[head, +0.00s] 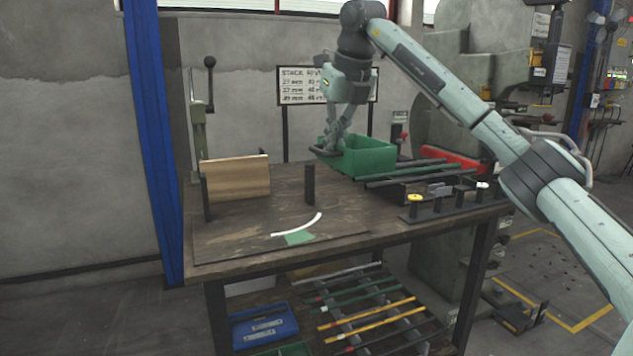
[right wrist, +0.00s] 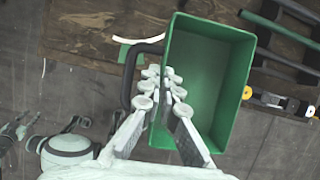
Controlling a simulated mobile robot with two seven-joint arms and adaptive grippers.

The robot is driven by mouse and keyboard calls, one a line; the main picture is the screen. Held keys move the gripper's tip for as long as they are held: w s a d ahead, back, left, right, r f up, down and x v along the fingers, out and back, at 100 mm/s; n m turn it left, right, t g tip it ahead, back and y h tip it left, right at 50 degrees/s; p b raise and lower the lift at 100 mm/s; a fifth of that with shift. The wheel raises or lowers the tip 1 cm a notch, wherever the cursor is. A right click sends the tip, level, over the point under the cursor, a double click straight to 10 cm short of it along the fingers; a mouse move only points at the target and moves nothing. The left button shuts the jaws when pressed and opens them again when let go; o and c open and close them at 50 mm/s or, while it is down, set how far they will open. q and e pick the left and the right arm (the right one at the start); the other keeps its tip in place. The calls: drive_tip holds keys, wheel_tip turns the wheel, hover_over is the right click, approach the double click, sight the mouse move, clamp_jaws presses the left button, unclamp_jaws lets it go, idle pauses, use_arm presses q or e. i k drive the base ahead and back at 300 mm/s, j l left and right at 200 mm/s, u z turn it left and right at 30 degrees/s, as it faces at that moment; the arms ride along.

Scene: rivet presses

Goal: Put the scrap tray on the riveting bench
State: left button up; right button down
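The scrap tray is a green open box (head: 368,158) with a dark handle on its left side, over the back right part of the riveting bench (head: 235,245). My right gripper (head: 330,146) is at the tray's handle side. In the right wrist view the fingers (right wrist: 163,80) are close together at the tray's (right wrist: 222,95) near wall, beside the handle, and look shut on it. The exact contact is partly hidden by the fingers. The tray looks empty. I cannot tell whether its underside touches the bench or the rails.
A white arc (head: 298,226) and a green patch (head: 299,239) mark the bare front of the bench top. A brown panel (head: 236,178) stands at the left and a short dark post (head: 310,185) in the middle. Dark rails (head: 422,175) and a small black rack (head: 455,203) lie at the right.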

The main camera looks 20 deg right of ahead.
sight(291, 189)
drive_tip(key=i, duration=1.1)
